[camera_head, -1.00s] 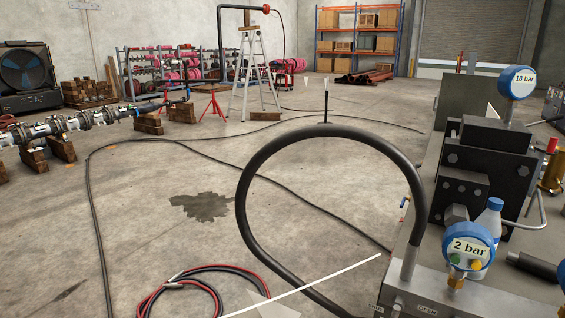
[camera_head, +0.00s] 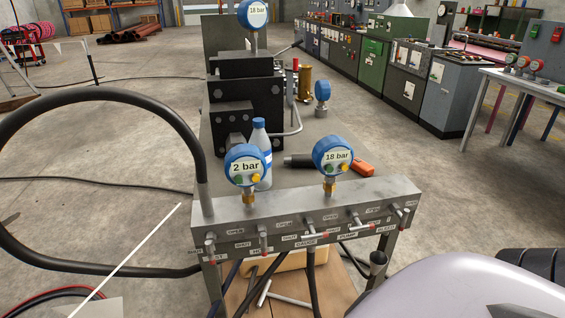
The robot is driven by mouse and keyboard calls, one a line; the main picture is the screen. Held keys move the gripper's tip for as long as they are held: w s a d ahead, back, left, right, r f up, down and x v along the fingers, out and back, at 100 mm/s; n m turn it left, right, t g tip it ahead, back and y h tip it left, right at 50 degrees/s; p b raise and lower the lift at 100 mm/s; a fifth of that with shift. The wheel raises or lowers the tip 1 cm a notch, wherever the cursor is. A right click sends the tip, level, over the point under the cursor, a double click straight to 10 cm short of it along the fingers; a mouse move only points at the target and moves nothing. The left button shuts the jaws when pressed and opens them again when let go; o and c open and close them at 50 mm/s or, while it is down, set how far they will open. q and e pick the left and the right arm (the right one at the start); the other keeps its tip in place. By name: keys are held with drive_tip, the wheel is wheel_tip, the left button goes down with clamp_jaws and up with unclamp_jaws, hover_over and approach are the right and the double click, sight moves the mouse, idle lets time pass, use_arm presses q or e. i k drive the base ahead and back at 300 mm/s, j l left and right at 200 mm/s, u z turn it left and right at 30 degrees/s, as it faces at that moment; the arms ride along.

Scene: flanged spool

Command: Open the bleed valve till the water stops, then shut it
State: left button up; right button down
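The bleed valve (camera_head: 399,211) is at the right end of a grey metal manifold (camera_head: 290,212), above a label that seems to read BLEED. Its small lever shows, but I cannot tell whether it is open or shut. Several other levers with OPEN and SHUT labels line the manifold's front. A blue gauge (camera_head: 246,166) on the left reads 2 bar. I see no clear water flow at the bleed valve.
A thick black hose (camera_head: 100,96) loops left from the manifold. A bottle (camera_head: 262,150) and black pump block (camera_head: 246,92) stand behind the gauges. A thin white line (camera_head: 125,260) crosses the left foreground. Grey cabinets (camera_head: 405,75) and a table (camera_head: 520,85) stand right; open floor lies between.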

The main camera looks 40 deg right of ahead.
sight(404, 217)
drive_tip(key=z, duration=2.25)
